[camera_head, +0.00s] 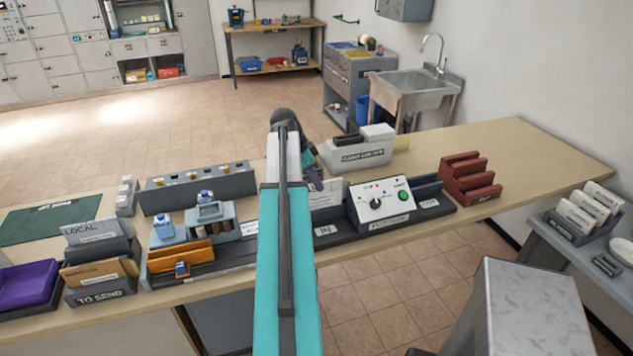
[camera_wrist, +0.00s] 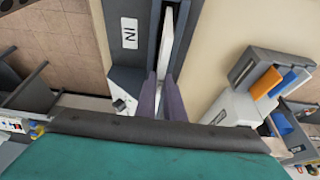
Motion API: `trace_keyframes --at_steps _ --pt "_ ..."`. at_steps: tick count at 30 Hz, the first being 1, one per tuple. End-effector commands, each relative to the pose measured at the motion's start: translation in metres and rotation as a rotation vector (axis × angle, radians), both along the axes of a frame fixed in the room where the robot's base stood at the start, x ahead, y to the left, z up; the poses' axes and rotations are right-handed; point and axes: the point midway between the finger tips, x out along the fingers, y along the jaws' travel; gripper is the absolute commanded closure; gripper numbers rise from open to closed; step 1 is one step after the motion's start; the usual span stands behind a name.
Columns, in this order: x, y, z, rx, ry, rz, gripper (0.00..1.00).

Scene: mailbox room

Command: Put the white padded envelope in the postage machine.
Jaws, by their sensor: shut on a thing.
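The white padded envelope (camera_head: 327,196) stands upright at the IN end of the postage machine (camera_head: 380,205), left of its white control panel. In the wrist view the envelope (camera_wrist: 167,38) shows edge-on as a thin white strip between the dark walls of the slot beside the IN label (camera_wrist: 130,33). My gripper (camera_head: 314,186) is above the IN end, partly hidden by my arm in the head view. In the wrist view my gripper (camera_wrist: 161,82) has its two purple-grey fingers shut on the envelope's near edge. How deep the envelope sits is hidden.
A grey-blue caddy (camera_head: 208,215) and an orange holder (camera_head: 180,257) stand to the left. The counter (camera_head: 545,150) is clear at the far right.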

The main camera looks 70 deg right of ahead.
Motion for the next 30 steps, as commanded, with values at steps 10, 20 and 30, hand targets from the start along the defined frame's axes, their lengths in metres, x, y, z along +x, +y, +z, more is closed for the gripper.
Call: trace_keyframes --at_steps 10,20,30 --pt "0.000 0.000 -0.006 0.001 0.001 0.000 1.00" --pt "0.000 0.000 -0.021 0.001 0.001 0.000 1.00" --pt "0.000 0.000 -0.029 0.000 0.000 0.000 1.00"
